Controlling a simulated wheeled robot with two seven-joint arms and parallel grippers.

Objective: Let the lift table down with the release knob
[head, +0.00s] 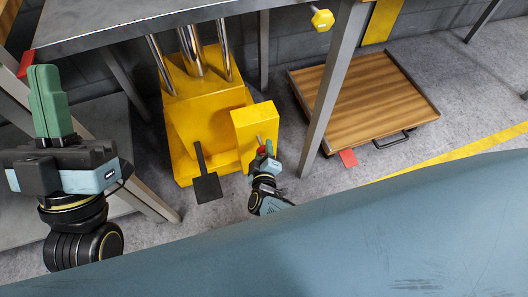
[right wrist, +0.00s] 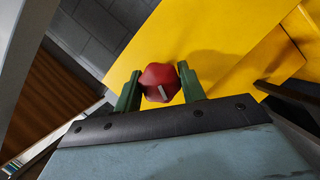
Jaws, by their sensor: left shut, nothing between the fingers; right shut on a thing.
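The red release knob (right wrist: 160,78) sits between the two green fingers of my right gripper (right wrist: 160,90), close to the yellow pump housing. In the head view the knob is small and partly hidden by my right gripper (head: 266,160), which is shut on it. The housing (head: 254,130) stands at the foot of the yellow lift column (head: 205,105). Shiny rods rise from the column to the grey table top (head: 150,18). My left gripper (head: 50,100) is shut and empty at the left, its green fingers pointing up.
A black foot pedal (head: 206,187) sticks out in front of the column. A yellow hexagonal knob (head: 322,19) is at the table's right edge. A grey leg (head: 333,90) stands right of the housing.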

